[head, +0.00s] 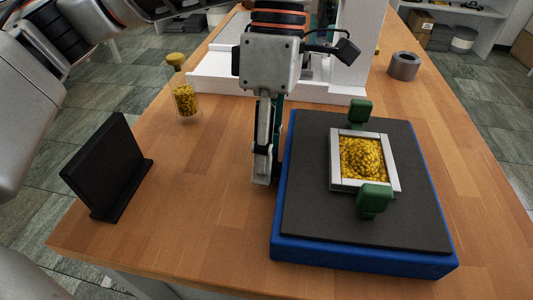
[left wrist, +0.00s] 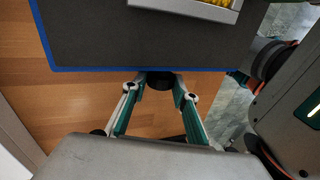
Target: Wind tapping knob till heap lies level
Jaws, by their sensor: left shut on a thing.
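A heap of yellow grains (head: 361,158) lies in a pale square tray (head: 396,177), looking mounded and uneven. The tray sits on a dark-topped plate with a blue base (head: 365,262), between two green blocks (head: 374,199). My left gripper (head: 262,178) points down beside the left side of the base. In the left wrist view, its fingers (left wrist: 160,88) are closed on a dark round knob (left wrist: 161,80) at the blue edge. The knob is hidden in the head view. The tray's edge shows at the top of the left wrist view (left wrist: 190,9). My right gripper is not in view.
A black upright panel (head: 107,165) stands at the left of the wooden table. A glass vial of yellow grains (head: 186,101) stands behind it. A white frame (head: 222,86) stands at the back, and a grey ring (head: 404,66) lies at the back right.

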